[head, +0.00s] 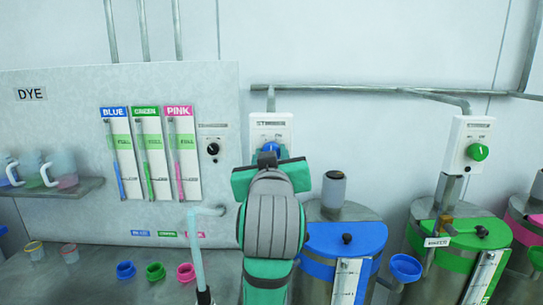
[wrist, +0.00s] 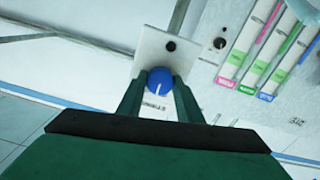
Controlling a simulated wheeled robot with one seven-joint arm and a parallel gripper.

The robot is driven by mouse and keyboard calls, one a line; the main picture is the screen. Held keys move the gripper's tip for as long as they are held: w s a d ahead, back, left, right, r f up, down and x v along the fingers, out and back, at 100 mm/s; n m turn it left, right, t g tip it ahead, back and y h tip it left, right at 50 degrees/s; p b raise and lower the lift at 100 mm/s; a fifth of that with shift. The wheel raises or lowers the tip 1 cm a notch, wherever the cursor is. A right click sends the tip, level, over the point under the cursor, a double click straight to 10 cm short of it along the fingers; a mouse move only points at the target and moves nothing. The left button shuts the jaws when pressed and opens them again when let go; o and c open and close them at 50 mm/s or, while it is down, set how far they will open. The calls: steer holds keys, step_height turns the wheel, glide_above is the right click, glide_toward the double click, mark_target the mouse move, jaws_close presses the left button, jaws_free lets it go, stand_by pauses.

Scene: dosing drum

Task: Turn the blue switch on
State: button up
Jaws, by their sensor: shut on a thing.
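The blue switch (head: 270,148) is a round knob on a white wall box (head: 284,126), partly hidden behind my gripper in the head view. The wrist view shows the blue knob (wrist: 161,79) from the front, with a white pointer line on it. My gripper (head: 269,159) is at the box, with one green finger on each side of the knob. In the wrist view my gripper (wrist: 159,90) is shut on the knob. The box's label is partly covered.
A blue-lidded drum (head: 345,240) stands right of my arm. A green-lidded drum (head: 455,245) and its box with a green knob (head: 477,152) are further right. A dye panel (head: 70,120) is at left, with a shelf of jugs (head: 60,187) and several coloured cups below.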

steer(key=m, duration=0.6)
stand_by(0.6)
steer(key=o, duration=1)
steer(key=shift+o, duration=0.2)
steer(key=s, duration=1.1)
steer(key=shift+w, duration=0.1)
